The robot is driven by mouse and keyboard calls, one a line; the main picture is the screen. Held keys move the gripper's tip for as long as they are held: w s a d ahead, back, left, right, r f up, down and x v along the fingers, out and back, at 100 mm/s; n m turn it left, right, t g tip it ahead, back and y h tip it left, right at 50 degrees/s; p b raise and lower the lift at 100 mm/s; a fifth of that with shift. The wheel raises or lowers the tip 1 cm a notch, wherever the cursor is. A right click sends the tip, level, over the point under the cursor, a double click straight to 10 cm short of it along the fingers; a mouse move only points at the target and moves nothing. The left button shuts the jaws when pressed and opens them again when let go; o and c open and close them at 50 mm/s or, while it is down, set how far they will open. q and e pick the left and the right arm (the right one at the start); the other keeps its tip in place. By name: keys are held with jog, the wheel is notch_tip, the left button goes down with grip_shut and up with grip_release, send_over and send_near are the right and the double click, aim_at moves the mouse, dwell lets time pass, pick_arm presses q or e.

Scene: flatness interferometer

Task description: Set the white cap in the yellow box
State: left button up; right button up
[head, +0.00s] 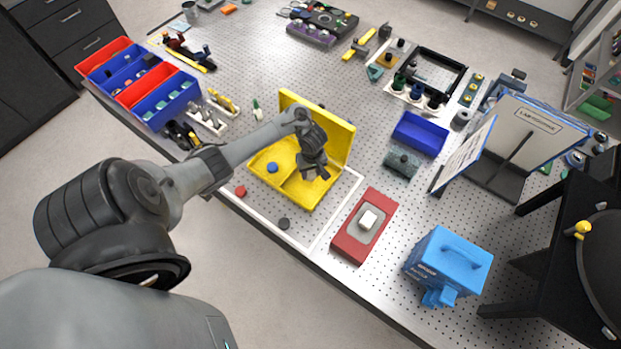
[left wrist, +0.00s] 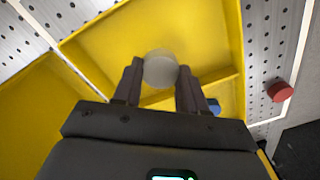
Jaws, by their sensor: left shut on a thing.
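The yellow box (head: 325,201) lies with its lid (head: 335,134) open, and a divider splits its inside. My left gripper (head: 314,172) is over the box. In the left wrist view, its fingers (left wrist: 160,85) are shut on the round white cap (left wrist: 160,66), with the yellow floor and divider of the box behind it. The cap is hardly visible in the head view. A blue cap (head: 272,168) lies in one compartment and shows partly behind a finger in the left wrist view (left wrist: 214,106). My right gripper is out of view.
A red cap (head: 240,191) and a black cap (head: 284,224) lie outside the box, near the table's front edge. A red block (head: 349,243) with a white top piece and a blue case (head: 447,262) stand to the right. Blue and red bins (head: 165,101) stand at left.

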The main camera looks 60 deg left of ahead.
aim_at(311, 174)
pick_arm(q)
jog(key=shift+f+b, duration=0.8)
jog(key=shift+f, duration=1.2)
jog(key=o, duration=1.1)
jog(key=shift+f, duration=0.1)
